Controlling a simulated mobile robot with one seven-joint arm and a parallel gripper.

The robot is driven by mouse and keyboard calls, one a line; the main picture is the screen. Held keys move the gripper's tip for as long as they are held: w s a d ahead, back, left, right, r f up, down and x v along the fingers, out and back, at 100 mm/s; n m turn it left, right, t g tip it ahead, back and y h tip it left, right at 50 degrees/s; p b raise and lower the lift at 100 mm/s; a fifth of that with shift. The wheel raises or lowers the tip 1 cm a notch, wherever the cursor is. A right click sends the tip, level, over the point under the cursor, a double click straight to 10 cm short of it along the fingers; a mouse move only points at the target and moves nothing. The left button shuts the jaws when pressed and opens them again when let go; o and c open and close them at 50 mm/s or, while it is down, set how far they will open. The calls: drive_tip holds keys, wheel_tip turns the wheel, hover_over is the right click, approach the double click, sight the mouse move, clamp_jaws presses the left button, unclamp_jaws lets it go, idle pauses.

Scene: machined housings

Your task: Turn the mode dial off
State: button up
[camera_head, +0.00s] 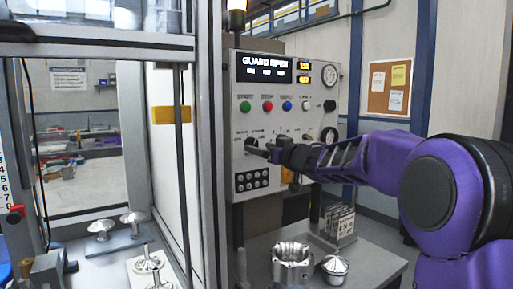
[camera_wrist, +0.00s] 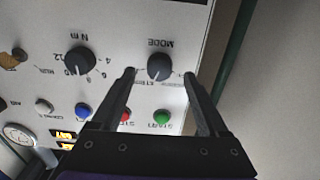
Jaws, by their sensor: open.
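The mode dial (camera_wrist: 159,66) is a round black knob under the word MODE, which appears upside down in the wrist view. Small position marks lie around it, too blurred to read fully, and I cannot tell which one it points to. My gripper (camera_wrist: 159,74) is open, with one finger on each side of the dial and visible gaps between. I cannot tell how far the fingertips are from the panel. In the head view my gripper (camera_head: 264,151) is at the left part of the grey control panel (camera_head: 247,208), in front of the dial area.
A second black dial (camera_wrist: 80,60) marked N m sits beside the mode dial. The green start button (camera_wrist: 162,117), red button (camera_wrist: 125,115) and blue button (camera_wrist: 83,110) are close to my fingers. Below the panel, metal housings (camera_head: 292,262) stand on a grey table.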

sight(254, 144)
drive_tip(key=shift+x, duration=1.5)
clamp_jaws()
drive_tip(key=shift+n, duration=0.3)
drive_tip(key=shift+r+n+b, duration=0.15)
drive_tip(key=shift+n+b, duration=0.75)
drive_tip(key=shift+n, duration=7.7)
